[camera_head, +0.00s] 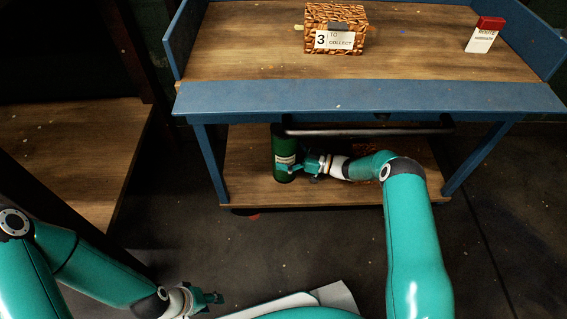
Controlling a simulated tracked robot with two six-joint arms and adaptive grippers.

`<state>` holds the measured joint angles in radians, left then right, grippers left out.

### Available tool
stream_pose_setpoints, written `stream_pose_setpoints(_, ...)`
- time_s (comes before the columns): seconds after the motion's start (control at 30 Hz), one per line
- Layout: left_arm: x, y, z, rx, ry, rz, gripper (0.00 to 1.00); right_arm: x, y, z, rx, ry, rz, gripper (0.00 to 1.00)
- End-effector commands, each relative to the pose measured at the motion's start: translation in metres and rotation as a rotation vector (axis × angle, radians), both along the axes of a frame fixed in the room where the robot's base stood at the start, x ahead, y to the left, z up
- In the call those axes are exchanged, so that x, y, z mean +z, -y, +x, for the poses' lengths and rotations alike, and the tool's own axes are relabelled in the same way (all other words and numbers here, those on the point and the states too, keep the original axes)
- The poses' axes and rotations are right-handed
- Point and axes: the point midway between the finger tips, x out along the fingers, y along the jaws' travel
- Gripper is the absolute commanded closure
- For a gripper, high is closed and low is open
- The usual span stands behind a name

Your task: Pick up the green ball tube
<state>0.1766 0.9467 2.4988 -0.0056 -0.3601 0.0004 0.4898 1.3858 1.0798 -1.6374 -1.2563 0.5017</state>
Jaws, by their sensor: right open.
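The green ball tube (284,147) stands upright on the lower shelf of the blue workbench, near the shelf's left part. It has a pale label band low on its side. My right gripper (292,167) reaches in from the right at the tube's lower part, by the label. It is open, with its fingers at the tube; whether they touch it I cannot tell. My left gripper (215,298) is low in the view, far from the tube and over the floor. Its fingers are too small to show whether they are open.
The blue workbench (370,95) has a wooden top above the tube, with a dark bar under its front edge. A wicker basket (335,15) with a "3 to collect" card and a red-and-white card box (482,40) stand on top. A wooden shelf (75,145) is at left.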

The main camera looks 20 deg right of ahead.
Motion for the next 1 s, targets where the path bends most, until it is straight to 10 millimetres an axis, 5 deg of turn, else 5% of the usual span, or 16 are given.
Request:
stream_pose_setpoints(0.17,0.0004,0.0001,0.0000,0.000,0.000,0.000,0.60,0.0004,0.0002,0.0002,-0.001,0.000,0.000,0.00)
stream_pose_setpoints(0.63,0.0004,0.0001,0.0000,0.000,0.000,0.000,0.60,0.0003,0.0005,0.0003,-0.001,0.000,0.000,0.77)
stream_pose_setpoints(1.0,0.0034,0.0000,0.0000,0.000,0.000,0.000,0.60,0.0057,0.0004,0.0008,-0.001,0.003,0.000,0.77)
